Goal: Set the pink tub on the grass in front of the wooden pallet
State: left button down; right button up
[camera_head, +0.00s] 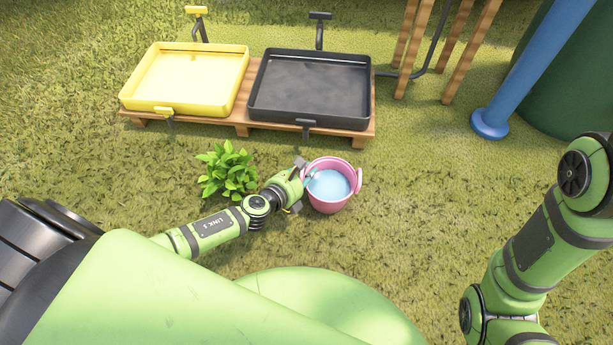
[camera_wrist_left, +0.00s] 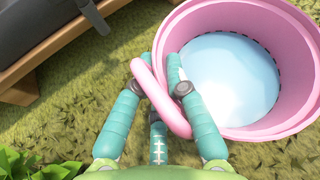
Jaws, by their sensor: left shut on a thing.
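The pink tub (camera_head: 331,199) is upright in front of the wooden pallet (camera_head: 243,128), below the black tray in the head view. It holds something pale blue. My left gripper (camera_head: 308,176) is at the tub's left side. In the left wrist view the gripper (camera_wrist_left: 160,85) is shut on the tub's pink handle, with the tub (camera_wrist_left: 292,28) to the right of the fingers. Whether the tub's base touches the grass (camera_head: 420,230) I cannot tell. My right gripper is out of view; only part of the right arm shows at the right.
A yellow tray (camera_head: 190,80) and a black tray (camera_head: 312,84) stand on the pallet. A leafy green plant (camera_head: 228,171) is left of the tub. A blue post (camera_head: 530,70) and wooden slats (camera_head: 467,55) stand at the back right. Grass right of the tub is clear.

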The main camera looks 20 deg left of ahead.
pick_arm(q)
jog(key=shift+w+f, duration=0.1)
jog(key=shift+f, duration=0.15)
jog(key=shift+r, duration=0.1)
jog(key=c, duration=1.3)
grip_release()
jog(key=shift+f, duration=0.2)
